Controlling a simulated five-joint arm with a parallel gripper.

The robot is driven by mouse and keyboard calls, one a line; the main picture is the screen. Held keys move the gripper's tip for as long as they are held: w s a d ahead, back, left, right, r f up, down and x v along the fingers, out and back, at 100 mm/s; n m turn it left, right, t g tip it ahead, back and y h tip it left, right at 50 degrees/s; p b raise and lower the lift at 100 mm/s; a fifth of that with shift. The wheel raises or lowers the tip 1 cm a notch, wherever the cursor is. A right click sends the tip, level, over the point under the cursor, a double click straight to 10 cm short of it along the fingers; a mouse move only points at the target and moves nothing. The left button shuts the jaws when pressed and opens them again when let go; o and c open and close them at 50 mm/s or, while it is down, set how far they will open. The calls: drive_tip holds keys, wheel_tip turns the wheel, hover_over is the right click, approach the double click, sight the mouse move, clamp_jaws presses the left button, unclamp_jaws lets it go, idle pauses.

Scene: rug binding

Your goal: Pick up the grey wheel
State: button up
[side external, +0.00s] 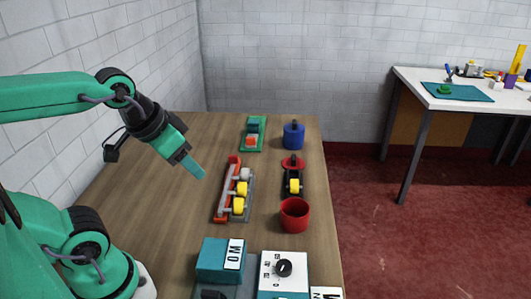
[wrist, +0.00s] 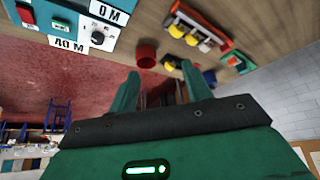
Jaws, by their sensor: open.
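The grey wheel (side external: 246,174) sits at the far end of a red and grey rack (side external: 222,203) on the table, beyond two yellow wheels (side external: 238,205).
A red cup (side external: 295,214) and a black stand with a yellow wheel (side external: 293,186) are right of the rack. A blue container (side external: 294,135) and a green tray (side external: 246,147) stand behind. Control boxes (side external: 220,260) fill the near end. The table's left side is clear.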

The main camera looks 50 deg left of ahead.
drive_tip(key=n+g, duration=0.6)
drive_tip(key=n, duration=0.3)
hover_over(245, 169)
wheel_tip(245, 169, down, 13)
drive_tip(key=shift+s+f, duration=0.15)
drive_tip(key=shift+f, duration=1.35)
drive_tip(key=shift+d+f, duration=0.1)
drive_tip(key=shift+f, duration=2.5)
